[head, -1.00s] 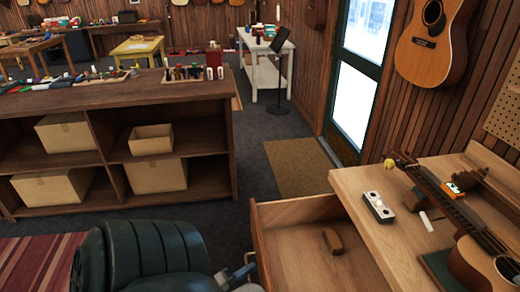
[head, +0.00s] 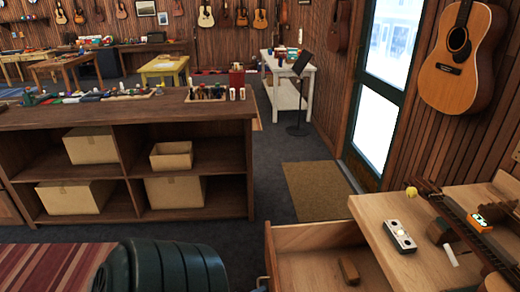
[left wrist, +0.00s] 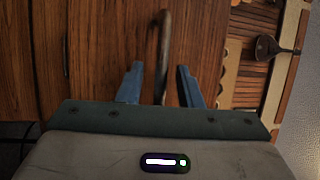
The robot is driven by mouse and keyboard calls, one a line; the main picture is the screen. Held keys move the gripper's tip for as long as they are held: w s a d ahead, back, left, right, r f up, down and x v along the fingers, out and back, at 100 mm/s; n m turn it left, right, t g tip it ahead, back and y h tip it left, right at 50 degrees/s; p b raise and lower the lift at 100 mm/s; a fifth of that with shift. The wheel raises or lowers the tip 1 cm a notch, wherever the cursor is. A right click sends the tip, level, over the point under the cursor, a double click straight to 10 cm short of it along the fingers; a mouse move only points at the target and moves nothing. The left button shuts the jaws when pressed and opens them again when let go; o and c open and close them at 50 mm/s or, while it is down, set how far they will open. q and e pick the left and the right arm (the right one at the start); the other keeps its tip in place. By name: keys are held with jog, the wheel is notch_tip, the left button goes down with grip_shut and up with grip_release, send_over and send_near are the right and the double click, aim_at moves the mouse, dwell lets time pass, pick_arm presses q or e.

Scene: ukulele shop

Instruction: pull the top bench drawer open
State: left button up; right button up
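The top bench drawer (head: 318,237) stands pulled out from the light wooden bench (head: 375,212) at the lower right of the head view. Its inside shows, with a small brown wooden block (head: 348,270) in it. In the left wrist view my left gripper (left wrist: 160,70) has its two blue fingers apart. A dark metal bar handle (left wrist: 164,45) lies between them on a brown wooden front, with a gap visible on both sides. In the head view only a small part of the left gripper shows beside the drawer, at the bottom edge. My right gripper is not in view.
A white box-like device (head: 400,236) and a guitar neck (head: 462,225) lie on the bench top. A dark wooden shelf unit (head: 215,112) with cardboard boxes stands at the left. Carpet and a tan mat (head: 315,190) lie clear between it and the door.

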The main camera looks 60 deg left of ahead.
pick_arm(q)
jog(key=s+f+b, duration=0.1)
jog(key=s+b, duration=0.1)
jog(key=s, duration=0.8)
jog(key=shift+s+f, duration=0.15)
jog(key=shift+f, duration=0.25)
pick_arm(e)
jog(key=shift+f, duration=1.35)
pick_arm(q)
jog(key=s+d+f+n+g+y, duration=0.15)
jog(key=f+n+g, duration=0.35)
jog(key=f, duration=0.7)
jog(key=d+f+n+g, duration=0.3)
jog(key=f+n+g, duration=0.1)
jog(key=f, duration=0.8)
jog(key=s+d+f+n+g, duration=0.7)
jog(key=s+d+f+g, duration=0.2)
jog(key=d+f, duration=0.3)
notch_tip(320, 180, down, 2)
jog(key=shift+s+d+n+g+h, duration=0.3)
jog(key=shift+s+n+g+h, duration=0.1)
jog(key=shift+s, duration=0.1)
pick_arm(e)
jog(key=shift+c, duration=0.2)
